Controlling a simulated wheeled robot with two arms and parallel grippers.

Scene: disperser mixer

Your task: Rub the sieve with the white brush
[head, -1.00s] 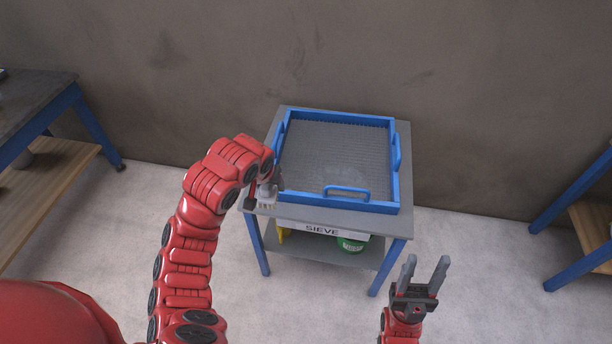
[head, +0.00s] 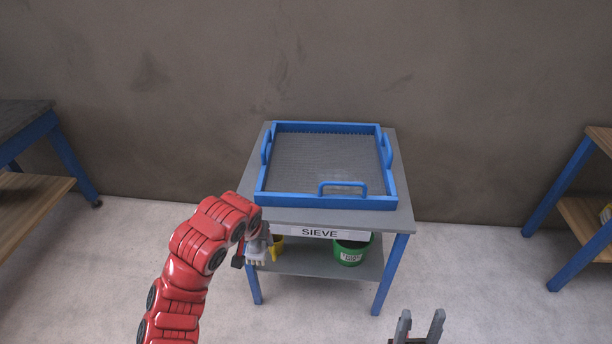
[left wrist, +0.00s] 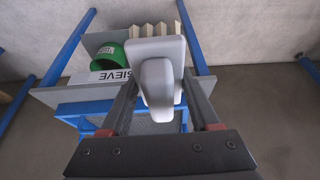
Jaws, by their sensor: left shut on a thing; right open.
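The sieve (head: 330,200) is a blue square frame with a grey mesh and blue handles, lying on a small grey table (head: 400,218). My left gripper (head: 255,240) is shut on the white brush (head: 256,254), beside the table's front left corner and in front of it. The brush looks apart from the sieve. My right gripper (head: 419,328) is open and empty at the bottom edge, low and right of the table.
A "SIEVE" label (head: 319,232) is on the table's front. Other benches stand at the far left (head: 35,185) and far right (head: 585,205).

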